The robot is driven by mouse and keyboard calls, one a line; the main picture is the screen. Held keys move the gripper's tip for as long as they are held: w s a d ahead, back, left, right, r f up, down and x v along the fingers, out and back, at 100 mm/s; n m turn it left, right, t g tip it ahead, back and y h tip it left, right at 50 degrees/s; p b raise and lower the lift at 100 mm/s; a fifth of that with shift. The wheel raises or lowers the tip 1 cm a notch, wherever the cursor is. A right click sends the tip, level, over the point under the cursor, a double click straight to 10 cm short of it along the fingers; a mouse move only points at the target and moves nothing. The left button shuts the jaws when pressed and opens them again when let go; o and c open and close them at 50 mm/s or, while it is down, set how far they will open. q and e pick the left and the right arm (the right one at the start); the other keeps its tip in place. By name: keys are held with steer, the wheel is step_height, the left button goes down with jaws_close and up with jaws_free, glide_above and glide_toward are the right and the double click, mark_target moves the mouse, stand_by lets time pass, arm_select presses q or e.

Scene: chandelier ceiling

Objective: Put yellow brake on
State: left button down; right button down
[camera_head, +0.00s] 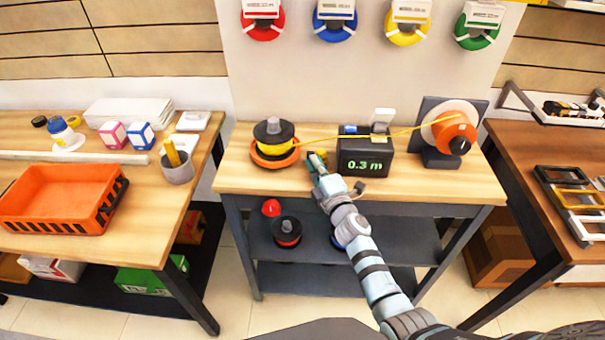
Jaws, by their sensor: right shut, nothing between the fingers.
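My right gripper (316,161) is shut and empty. It is over the middle workbench, between the yellow-wound spool and the black meter. A small yellow part (323,154) shows right at its fingertips, partly hidden; I cannot tell whether they touch or whether it is the yellow brake. The spool (273,137) has a black top and an orange base. A yellow line (350,137) runs from it past the meter (364,155), which reads 0.3 m, to the reel (454,131) with an orange hub on a dark stand. My left gripper is not in view.
The workbench (430,184) has bare wood along its front. Red and black spools (286,232) are on the shelf below. The left table holds an orange crate (60,200) and a grey cup (177,167). Coloured rings (335,26) hang on the wall.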

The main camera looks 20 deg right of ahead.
steer(key=shift+d+r, duration=0.1)
steer(key=shift+r, duration=0.15)
